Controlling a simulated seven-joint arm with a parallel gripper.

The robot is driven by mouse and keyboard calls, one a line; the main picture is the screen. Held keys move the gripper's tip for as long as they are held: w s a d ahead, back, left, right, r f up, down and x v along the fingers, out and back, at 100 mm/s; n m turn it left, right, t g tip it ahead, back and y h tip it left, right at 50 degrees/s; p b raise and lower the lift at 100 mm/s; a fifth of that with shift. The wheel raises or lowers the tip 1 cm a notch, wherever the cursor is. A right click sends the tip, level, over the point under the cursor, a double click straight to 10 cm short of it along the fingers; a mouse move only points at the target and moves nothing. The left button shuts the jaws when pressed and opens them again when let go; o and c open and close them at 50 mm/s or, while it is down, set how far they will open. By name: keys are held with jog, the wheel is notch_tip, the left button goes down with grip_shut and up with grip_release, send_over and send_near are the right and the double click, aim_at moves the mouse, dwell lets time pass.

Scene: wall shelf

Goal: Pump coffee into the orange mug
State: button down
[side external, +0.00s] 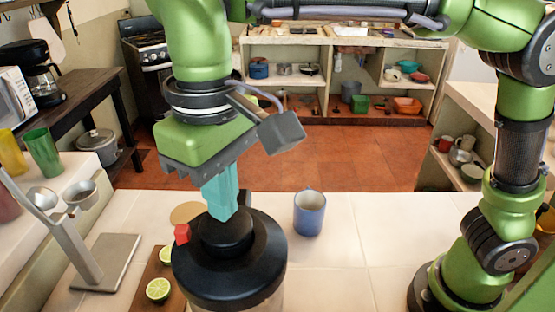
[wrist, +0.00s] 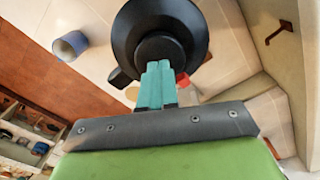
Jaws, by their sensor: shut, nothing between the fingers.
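A dispenser with a round black lid and raised black pump top (side external: 228,270) stands at the front of the tiled counter. It also fills the upper middle of the wrist view (wrist: 128,35). My gripper (side external: 222,215) has teal fingers, shut and empty, pointing down at the pump top. The fingertips (wrist: 158,66) overlap the pump top in both views; I cannot tell whether they press it. A small red part (side external: 182,234) shows at the lid's left. A blue mug (side external: 309,214) stands upright to the right of the dispenser, apart from it. I see no orange mug.
A board (side external: 165,280) with cut limes lies left of the dispenser. A metal stand with cups (side external: 105,262) is further left. A tan round thing (side external: 187,212) lies partly hidden behind the dispenser.

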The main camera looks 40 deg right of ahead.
jog(key=shift+f, duration=1.45)
dwell(5.5)
dwell(0.5)
jog(key=shift+r, duration=3.55)
